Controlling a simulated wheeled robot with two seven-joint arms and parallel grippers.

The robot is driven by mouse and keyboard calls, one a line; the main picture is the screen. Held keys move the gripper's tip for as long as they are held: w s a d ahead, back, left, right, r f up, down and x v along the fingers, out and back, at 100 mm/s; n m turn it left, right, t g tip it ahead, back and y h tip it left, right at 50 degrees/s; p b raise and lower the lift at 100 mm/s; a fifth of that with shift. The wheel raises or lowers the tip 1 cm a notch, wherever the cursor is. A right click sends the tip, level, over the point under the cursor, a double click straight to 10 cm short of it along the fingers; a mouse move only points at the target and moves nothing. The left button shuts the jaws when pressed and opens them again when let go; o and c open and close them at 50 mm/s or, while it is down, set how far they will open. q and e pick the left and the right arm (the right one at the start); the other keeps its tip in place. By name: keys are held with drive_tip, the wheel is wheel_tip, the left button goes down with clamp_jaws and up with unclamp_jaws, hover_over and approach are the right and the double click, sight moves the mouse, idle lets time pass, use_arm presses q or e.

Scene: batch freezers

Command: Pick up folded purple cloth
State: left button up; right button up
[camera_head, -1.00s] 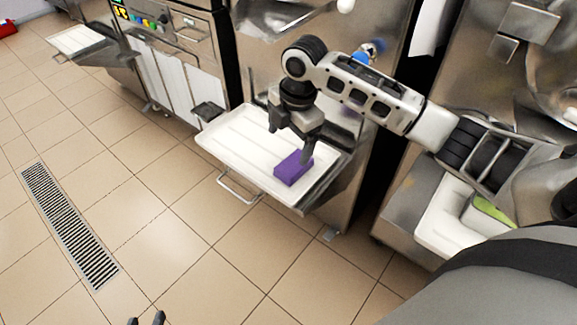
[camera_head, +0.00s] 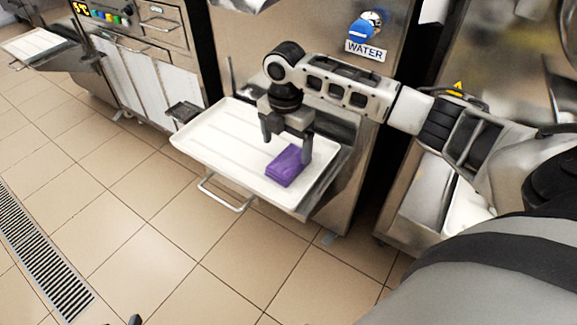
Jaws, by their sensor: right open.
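The folded purple cloth (camera_head: 285,168) lies on the white tray (camera_head: 215,150) of the middle freezer, near the tray's right part. My right gripper (camera_head: 287,152) points down over the tray, just behind and above the cloth. Its two fingers are apart, one left of the cloth's far end and one by its right side. I cannot tell whether the right finger touches the cloth. Nothing is held. Only a small dark tip (camera_head: 135,320) shows at the bottom edge, possibly of my left gripper; its jaws cannot be made out.
The tray's left half is bare. A metal handle (camera_head: 226,200) sticks out in front of it. The steel freezer front (camera_head: 235,50) with a blue WATER knob (camera_head: 361,32) rises behind. Another freezer (camera_head: 135,60) stands left. The tiled floor in front is clear, with a drain grate (camera_head: 40,262).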

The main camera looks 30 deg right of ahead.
sight(288, 161)
drive_tip(key=shift+f, duration=0.9)
drive_tip(key=f, duration=0.2)
drive_tip(key=f+b, duration=0.1)
drive_tip(key=shift+d+f, duration=0.2)
drive_tip(key=shift+f, duration=0.35)
use_arm(q)
drive_tip(key=shift+w+d+f+g, duration=0.15)
drive_tip(key=shift+f, duration=0.5)
drive_tip(key=shift+w+d+f+g, duration=0.1)
drive_tip(key=shift+d+f+g, duration=0.05)
drive_tip(key=shift+f, duration=0.45)
use_arm(e)
drive_tip(key=c, duration=1.1)
